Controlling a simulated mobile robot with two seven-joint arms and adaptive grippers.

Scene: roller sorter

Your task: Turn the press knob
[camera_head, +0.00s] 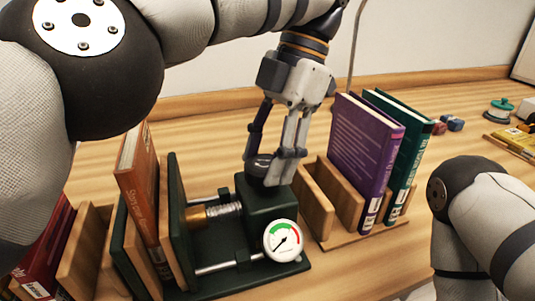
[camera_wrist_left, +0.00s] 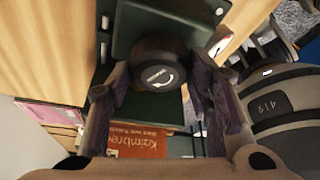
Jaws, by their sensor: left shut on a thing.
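The press is dark green, with a block (camera_head: 268,212) on a base plate and a black round knob (camera_head: 259,162) on top of the block. In the left wrist view the knob (camera_wrist_left: 158,66) shows a white curved arrow on its face. My left gripper (camera_head: 272,170) comes down from above and is shut on the knob, with one finger on each side of it. An orange book (camera_head: 137,190) stands upright at the left of the press plate (camera_head: 178,220). The press gauge (camera_head: 281,241) has a white dial with green and red bands. My right gripper is out of view.
A wooden rack (camera_head: 330,242) with a purple book (camera_head: 362,150) and a green book (camera_head: 405,150) stands right of the press. A dark red book (camera_head: 45,250) is at far left. Small items, including a teal-topped spool (camera_head: 500,108), lie at the back right.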

